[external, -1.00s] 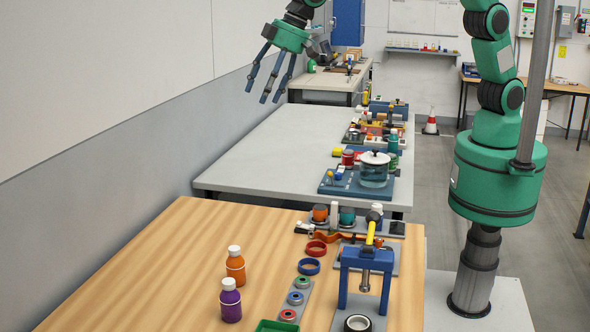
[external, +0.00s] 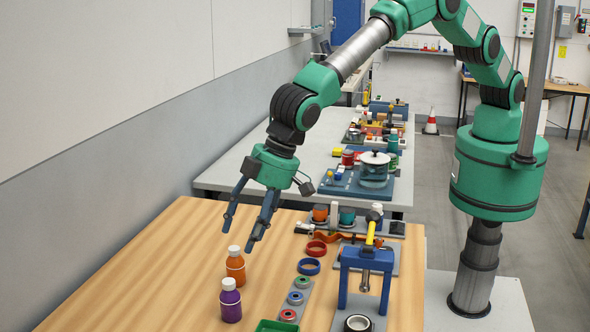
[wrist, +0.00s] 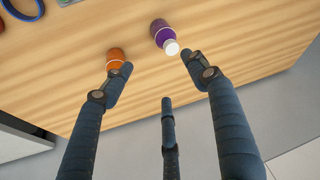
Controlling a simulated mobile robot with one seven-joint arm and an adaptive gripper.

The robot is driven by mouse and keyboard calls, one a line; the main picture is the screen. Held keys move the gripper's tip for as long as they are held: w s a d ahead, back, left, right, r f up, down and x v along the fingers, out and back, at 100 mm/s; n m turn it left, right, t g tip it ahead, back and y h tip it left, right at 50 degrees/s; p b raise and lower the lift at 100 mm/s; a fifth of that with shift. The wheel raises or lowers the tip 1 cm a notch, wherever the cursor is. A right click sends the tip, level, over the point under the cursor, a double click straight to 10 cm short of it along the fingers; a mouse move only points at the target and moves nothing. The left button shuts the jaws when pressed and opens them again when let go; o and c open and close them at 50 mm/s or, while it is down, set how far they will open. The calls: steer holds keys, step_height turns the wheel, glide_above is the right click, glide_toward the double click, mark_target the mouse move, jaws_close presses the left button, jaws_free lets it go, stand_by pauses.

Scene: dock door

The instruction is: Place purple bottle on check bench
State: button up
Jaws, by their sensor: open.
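The purple bottle (external: 230,303) stands upright on the wooden bench (external: 150,265), with a white cap. In the wrist view it (wrist: 164,35) is at the top, just left of the right finger's tip. An orange bottle (external: 235,266) stands just behind it; in the wrist view it (wrist: 115,57) is by the left finger's tip. My gripper (external: 243,240) is open and empty, its fingers pointing down above and behind the two bottles; it also fills the lower wrist view (wrist: 160,85). I cannot tell which surface is the check bench.
A blue press frame (external: 367,262), a blue ring (external: 309,266) and a strip of coloured rings (external: 296,297) lie right of the bottles. A grey bench (external: 245,155) stands behind, its left part bare. The wooden bench's left side is clear.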

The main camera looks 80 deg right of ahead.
mark_target(230, 294)
steer(key=shift+s+a+f, duration=0.3)
steer(key=shift+a+f, duration=0.2)
steer(key=shift+s+a+f, duration=0.3)
steer(key=shift+a+f, duration=0.2)
steer(key=shift+f, duration=0.15)
steer(key=shift+x, duration=4.2)
steer(key=shift+w+a+f, duration=0.1)
steer(key=shift+a, duration=0.05)
steer(key=shift+p+x, duration=0.3)
steer(key=shift+x, duration=2.1)
steer(key=c, duration=1.4)
steer(key=shift+a, duration=0.1)
